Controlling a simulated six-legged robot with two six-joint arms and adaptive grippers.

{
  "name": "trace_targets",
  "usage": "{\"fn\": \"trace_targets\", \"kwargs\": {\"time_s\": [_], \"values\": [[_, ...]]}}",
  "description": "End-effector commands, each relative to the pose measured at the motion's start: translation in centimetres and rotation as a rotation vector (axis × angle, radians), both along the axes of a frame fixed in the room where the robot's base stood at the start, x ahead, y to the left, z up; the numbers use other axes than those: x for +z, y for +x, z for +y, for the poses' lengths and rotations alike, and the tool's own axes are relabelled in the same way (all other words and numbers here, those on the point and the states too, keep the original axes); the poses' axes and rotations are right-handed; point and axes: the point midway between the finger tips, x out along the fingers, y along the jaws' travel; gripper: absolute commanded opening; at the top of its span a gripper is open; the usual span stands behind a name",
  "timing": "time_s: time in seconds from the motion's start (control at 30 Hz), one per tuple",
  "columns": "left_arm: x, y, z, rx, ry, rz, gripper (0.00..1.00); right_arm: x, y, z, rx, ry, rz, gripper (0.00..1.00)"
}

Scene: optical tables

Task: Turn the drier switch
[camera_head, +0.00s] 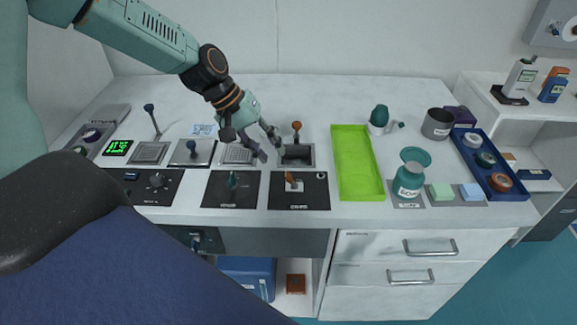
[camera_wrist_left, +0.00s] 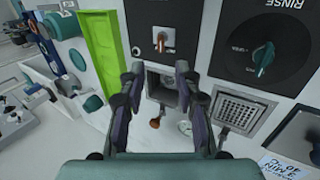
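A black panel (camera_head: 318,198) with an orange-brown lever knob (camera_head: 290,179) on a pale plate sits at the counter's front edge; its label is too small to read, so I take it as the likely drier switch. The knob also shows at the top of the left wrist view (camera_wrist_left: 161,40). My left gripper (camera_head: 268,146) is open and empty, above the counter behind the panel. In the left wrist view its spread fingers (camera_wrist_left: 160,74) frame a small square basin (camera_wrist_left: 163,82), apart from the knob. My right gripper is not in view.
A black panel with a teal knob (camera_head: 232,180), labelled RINSE in the wrist view, is left of the orange knob's panel. A lime green tray (camera_head: 357,165) lies to its right. An orange-topped lever (camera_head: 296,126) stands behind the basin. Drawers (camera_head: 400,245) are below the counter.

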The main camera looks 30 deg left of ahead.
Motion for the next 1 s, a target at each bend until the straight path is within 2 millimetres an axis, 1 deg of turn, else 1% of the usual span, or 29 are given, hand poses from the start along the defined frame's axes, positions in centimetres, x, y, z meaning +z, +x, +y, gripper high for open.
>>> {"fn": "trace_targets", "kwargs": {"time_s": [0.17,0.3,0.5,0.7,1.0], "values": [[-2.1,0.0,-0.9,-0.003,0.001,0.004,0.33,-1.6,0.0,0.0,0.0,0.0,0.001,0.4],[-3.9,0.5,-1.7,-0.002,0.001,0.003,0.33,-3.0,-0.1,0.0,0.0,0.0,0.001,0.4],[-5.8,1.3,-2.8,-0.001,0.002,0.001,0.33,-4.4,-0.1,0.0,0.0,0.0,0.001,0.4],[-6.6,1.8,-3.4,-0.001,0.001,0.001,0.33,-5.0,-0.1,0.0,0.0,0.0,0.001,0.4],[-6.6,2.0,-3.4,-0.001,0.0,0.0,0.33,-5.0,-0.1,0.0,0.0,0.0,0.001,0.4]]}}
